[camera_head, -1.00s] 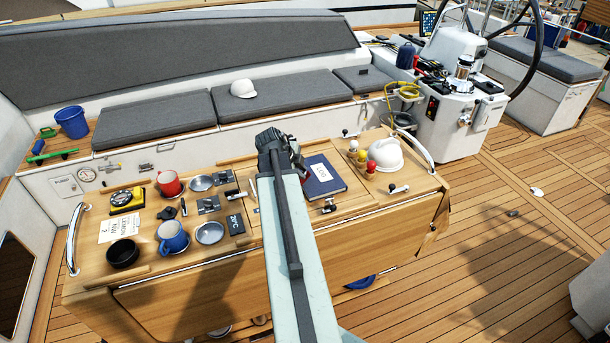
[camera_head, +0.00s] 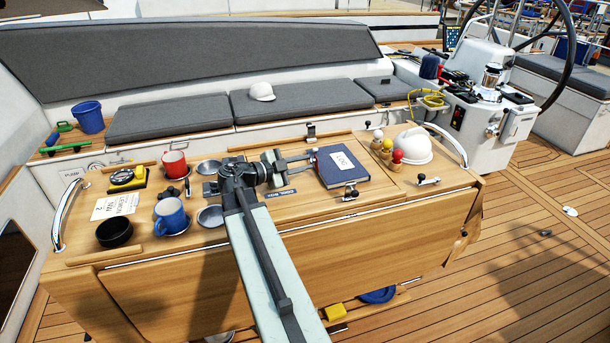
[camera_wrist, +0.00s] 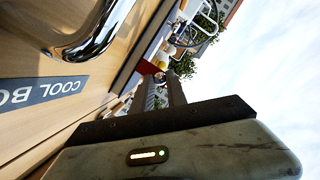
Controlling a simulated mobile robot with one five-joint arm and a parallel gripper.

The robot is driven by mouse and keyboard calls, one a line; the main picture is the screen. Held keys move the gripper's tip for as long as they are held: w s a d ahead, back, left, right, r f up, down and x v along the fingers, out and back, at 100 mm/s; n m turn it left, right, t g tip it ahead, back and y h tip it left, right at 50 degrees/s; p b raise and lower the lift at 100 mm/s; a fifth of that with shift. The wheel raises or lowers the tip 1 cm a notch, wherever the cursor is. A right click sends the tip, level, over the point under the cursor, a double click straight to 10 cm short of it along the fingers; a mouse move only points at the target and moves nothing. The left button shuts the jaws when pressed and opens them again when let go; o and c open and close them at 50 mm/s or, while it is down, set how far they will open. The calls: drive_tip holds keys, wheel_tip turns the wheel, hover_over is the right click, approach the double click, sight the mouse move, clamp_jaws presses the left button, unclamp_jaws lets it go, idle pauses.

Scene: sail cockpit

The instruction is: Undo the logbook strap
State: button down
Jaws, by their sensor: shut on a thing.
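The dark blue logbook (camera_head: 343,167) with a white label lies on the wooden cockpit table (camera_head: 300,210), right of its middle. My gripper (camera_head: 306,157) comes from the left, low over the table, its fingers pointing right at the book's left edge. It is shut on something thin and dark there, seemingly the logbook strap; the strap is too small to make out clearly. In the wrist view my gripper's dark fingers (camera_wrist: 166,92) run away from the camera, and what lies between them is hidden.
Right of the book stand coloured-topped pegs (camera_head: 386,148) and a white kettle-like vessel (camera_head: 412,146). Left are a blue mug (camera_head: 171,217), a red mug (camera_head: 175,163) and a black bowl (camera_head: 114,233). A chrome rail (camera_wrist: 92,30) and a COOL BO label (camera_wrist: 42,94) are close in the wrist view.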

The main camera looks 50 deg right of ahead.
drive_tip(key=shift+w+a+f+g+h+b, duration=0.15)
drive_tip(key=shift+f+g+h+b, duration=0.2)
drive_tip(key=shift+b, duration=0.6)
drive_tip(key=c, duration=1.3)
unclamp_jaws()
drive_tip(key=v, duration=0.8)
drive_tip(key=shift+f, duration=0.1)
drive_tip(key=shift+p, duration=0.35)
